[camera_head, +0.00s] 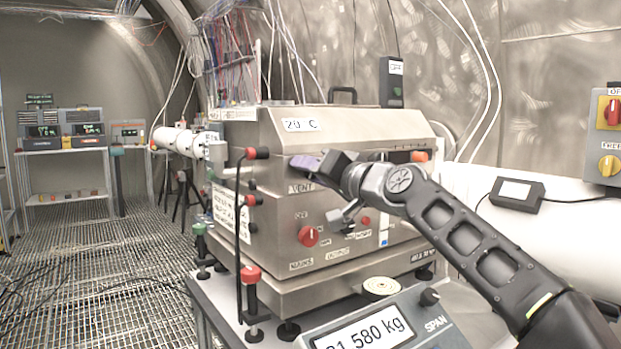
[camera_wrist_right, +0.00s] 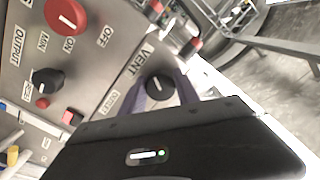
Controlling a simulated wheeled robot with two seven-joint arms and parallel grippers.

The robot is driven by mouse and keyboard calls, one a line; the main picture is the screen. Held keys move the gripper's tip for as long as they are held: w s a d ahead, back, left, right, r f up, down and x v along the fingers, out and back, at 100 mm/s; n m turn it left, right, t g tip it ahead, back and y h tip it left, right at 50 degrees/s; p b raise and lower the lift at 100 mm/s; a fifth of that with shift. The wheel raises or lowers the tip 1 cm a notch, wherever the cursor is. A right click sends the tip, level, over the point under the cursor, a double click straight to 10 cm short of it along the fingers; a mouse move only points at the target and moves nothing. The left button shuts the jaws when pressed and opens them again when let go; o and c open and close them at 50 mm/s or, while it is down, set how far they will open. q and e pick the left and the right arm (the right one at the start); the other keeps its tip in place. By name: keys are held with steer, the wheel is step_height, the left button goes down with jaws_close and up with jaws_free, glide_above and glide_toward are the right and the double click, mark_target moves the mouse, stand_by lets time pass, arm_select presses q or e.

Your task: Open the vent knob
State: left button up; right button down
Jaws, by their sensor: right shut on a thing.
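The vent knob (camera_wrist_right: 158,87) is a small round black knob with a white pointer line, next to the VENT label in the right wrist view. My right gripper (camera_head: 303,162) reaches the upper left of the steel box's front panel, just above the VENT label (camera_head: 301,188). Its purple fingers stand on both sides of the knob in the right wrist view, shut on it. In the head view the fingers hide the knob. My left gripper is not in view.
The steel box (camera_head: 350,265) carries a red mains knob (camera_head: 308,236) below the VENT label. A scale display (camera_head: 363,335) stands in front. Red-topped terminals (camera_head: 251,274) and a black cable are near the box's left corner. Grated floor lies open at left.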

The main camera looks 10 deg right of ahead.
steer(key=shift+f+n+b, duration=0.15)
steer(key=shift+n+b, duration=0.25)
steer(key=shift+n, duration=0.8)
steer(key=c, duration=0.9)
jaws_free()
steer(key=b+v, duration=0.2)
steer(key=v, duration=0.6)
steer(key=shift+w, duration=0.1)
